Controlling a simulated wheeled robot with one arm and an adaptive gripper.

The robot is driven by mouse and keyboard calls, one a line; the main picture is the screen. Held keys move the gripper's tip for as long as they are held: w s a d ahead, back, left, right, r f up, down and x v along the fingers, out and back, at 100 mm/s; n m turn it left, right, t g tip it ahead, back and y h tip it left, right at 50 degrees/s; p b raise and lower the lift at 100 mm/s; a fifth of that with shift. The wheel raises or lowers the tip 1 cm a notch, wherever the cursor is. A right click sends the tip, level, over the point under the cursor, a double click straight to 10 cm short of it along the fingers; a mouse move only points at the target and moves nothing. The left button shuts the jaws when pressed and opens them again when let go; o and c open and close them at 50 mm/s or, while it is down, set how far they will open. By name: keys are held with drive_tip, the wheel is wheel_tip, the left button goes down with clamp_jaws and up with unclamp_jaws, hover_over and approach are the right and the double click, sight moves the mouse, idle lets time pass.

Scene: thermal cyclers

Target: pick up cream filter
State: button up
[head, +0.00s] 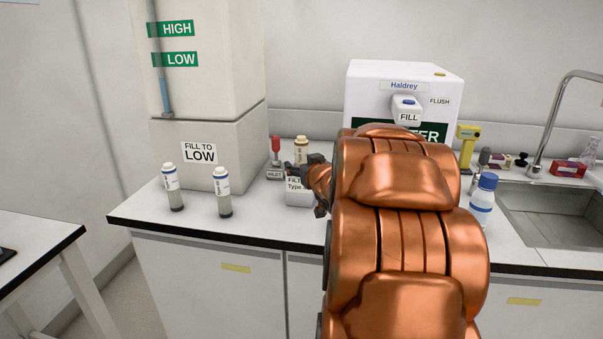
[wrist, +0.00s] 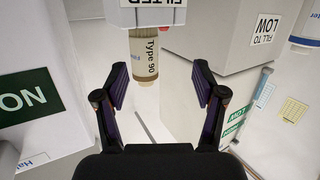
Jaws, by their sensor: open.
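The cream filter (head: 301,146) stands upright in a small white holder (head: 298,198) on the counter, its lower part hidden inside. In the wrist view, which is upside down, the cream filter (wrist: 144,56) shows its "Type 90" label and comes out of the holder (wrist: 150,14). My gripper (head: 312,172) is beside the holder in the head view, partly hidden by my arm. In the wrist view my gripper (wrist: 158,70) is open and empty. The filter appears ahead of the fingertips, nearer the left finger in the picture. I cannot tell the exact gap.
Two white filters with blue bands (head: 170,188) (head: 222,192) stand at the counter's left. A red-topped inlet (head: 275,150) is just left of the cream filter. A large tank (head: 215,150) and a white Haldrey unit (head: 360,85) stand behind. A blue-capped bottle (head: 483,200) and sink (head: 545,215) are right.

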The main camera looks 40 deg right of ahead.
sight(304, 155)
drive_tip(key=shift+s+d+r+t+b, duration=0.15)
drive_tip(key=shift+d+t+b, duration=0.1)
drive_tip(key=shift+d+t, duration=0.3)
drive_tip(key=shift+s+d+f+t+b, duration=0.1)
drive_tip(key=shift+d+t+b, duration=0.2)
drive_tip(key=shift+d, duration=0.35)
drive_tip(key=shift+s+d+r+t, duration=0.1)
drive_tip(key=shift+d+r+t, duration=0.2)
drive_tip(key=shift+r+t, duration=0.05)
drive_tip(key=shift+w+d+n+y, duration=0.15)
drive_tip(key=shift+w+d, duration=0.1)
drive_tip(key=shift+w, duration=0.4)
drive_tip(key=shift+w+d+n+y, duration=0.15)
drive_tip(key=shift+w+d, duration=0.1)
drive_tip(key=shift+w, duration=0.4)
drive_tip(key=shift+f+x, duration=0.2)
drive_tip(key=shift+x, duration=1.05)
drive_tip(key=shift+f+x, duration=0.2)
drive_tip(key=shift+x, duration=1.05)
drive_tip(key=shift+c, duration=0.2)
clamp_jaws()
